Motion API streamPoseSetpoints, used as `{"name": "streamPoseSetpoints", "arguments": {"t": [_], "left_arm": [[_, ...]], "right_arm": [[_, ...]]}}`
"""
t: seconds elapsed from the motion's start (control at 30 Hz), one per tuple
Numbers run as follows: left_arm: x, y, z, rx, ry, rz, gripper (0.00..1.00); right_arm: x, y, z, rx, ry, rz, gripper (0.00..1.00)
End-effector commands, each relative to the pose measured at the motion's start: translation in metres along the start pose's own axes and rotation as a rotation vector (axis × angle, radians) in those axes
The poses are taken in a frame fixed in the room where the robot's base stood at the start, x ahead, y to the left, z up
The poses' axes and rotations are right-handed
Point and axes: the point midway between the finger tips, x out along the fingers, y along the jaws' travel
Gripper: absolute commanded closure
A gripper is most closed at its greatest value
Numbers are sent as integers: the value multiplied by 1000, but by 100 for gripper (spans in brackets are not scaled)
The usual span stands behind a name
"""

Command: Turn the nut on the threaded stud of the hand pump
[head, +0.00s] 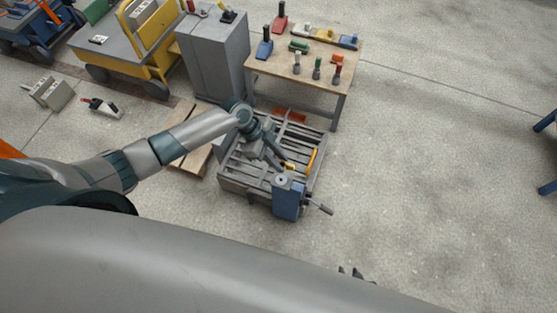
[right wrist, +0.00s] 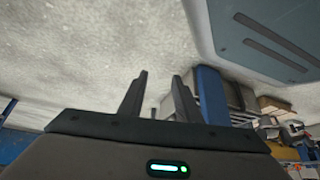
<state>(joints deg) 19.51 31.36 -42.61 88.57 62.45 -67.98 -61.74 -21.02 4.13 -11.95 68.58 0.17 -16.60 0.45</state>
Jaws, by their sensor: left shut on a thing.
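The hand pump is a blue block (head: 287,200) with a grey top and a dark lever sticking out to the right, at the front edge of a slatted grey mould. My left gripper (head: 286,164) reaches down just behind the pump's top. It is shut on a small yellow piece that looks like the nut (head: 290,166). The threaded stud is too small and too hidden to make out. My right gripper (right wrist: 158,85) is open and empty, its two dark fingers apart over bare floor. Only its fingertips (head: 355,274) show in the head view.
The slatted mould (head: 232,180) carries an orange bar (head: 311,161). Behind it stands a wooden table (head: 262,66) with several coloured tools, beside a grey cabinet (head: 215,60) and a yellow cart (head: 150,65).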

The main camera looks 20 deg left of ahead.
Motion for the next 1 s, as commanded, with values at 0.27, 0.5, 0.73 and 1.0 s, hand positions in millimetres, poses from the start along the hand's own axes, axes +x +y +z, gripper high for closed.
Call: {"name": "streamPoseSetpoints", "arguments": {"t": [0.27, 0.5, 0.73, 1.0], "left_arm": [[5, 0, 5, 36, -1, 18, 100], [5, 0, 5, 34, 0, 17, 100], [9, 0, 7, 33, 5, 16, 100], [22, 0, 15, 33, 5, 16, 100]], "right_arm": [[0, -1, -1, 1, 4, -1, 69], [0, -1, -3, 1, 8, -1, 69], [3, 0, 0, 3, -4, 1, 69], [4, 12, 16, 11, -88, 14, 69]]}}
